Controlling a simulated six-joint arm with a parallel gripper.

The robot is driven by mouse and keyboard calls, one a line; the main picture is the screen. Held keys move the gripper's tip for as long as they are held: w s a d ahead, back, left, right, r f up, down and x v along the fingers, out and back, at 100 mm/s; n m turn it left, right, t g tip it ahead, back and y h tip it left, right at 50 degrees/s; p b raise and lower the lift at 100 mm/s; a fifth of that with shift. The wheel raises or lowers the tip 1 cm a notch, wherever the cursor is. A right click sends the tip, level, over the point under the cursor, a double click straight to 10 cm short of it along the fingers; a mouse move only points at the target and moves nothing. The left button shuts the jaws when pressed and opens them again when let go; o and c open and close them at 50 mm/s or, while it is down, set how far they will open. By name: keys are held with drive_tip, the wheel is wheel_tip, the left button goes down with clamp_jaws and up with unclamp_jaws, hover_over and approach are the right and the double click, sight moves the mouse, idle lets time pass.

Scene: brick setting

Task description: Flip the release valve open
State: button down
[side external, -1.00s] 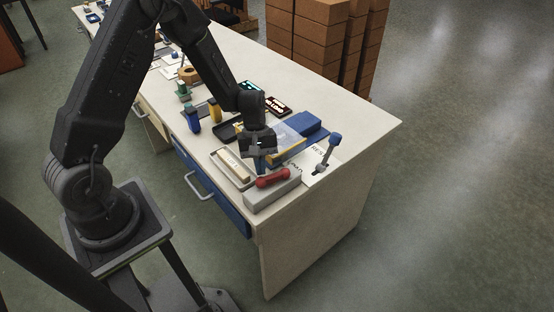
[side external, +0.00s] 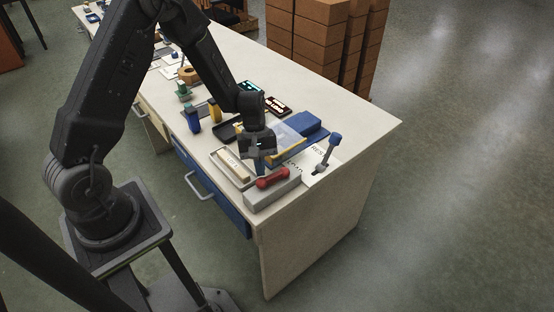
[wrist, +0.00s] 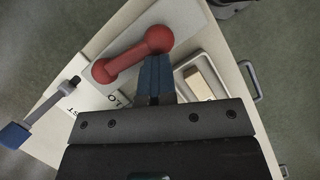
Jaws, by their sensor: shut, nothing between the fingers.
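A red handle with round ends (side external: 272,178) lies along the top of a pale grey block (side external: 262,198) near the table's front corner. It also shows in the wrist view (wrist: 130,57). A grey lever with a blue knob (side external: 334,139) stands tilted on a white lettered plate (side external: 315,171). It also shows in the wrist view (wrist: 40,118). Which of the two is the release valve I cannot tell for sure. My gripper (wrist: 157,70) is shut and empty, its blue fingertips beside one end of the red handle. Whether they touch it I cannot tell.
A tray with a pale wooden block (side external: 232,164) lies just left of the red handle. A blue object with a clear, yellow-edged part (side external: 300,129) is behind my gripper. Several small things crowd the table further back. The table's right end (side external: 365,130) is clear.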

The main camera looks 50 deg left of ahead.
drive_tip(key=shift+s+f, duration=0.1)
idle(0.7)
drive_tip(key=shift+a, duration=0.3)
drive_tip(key=w+a+r, duration=0.4)
drive_tip(key=a+r, duration=0.2)
drive_tip(key=r, duration=0.3)
drive_tip(key=shift+r, duration=0.25)
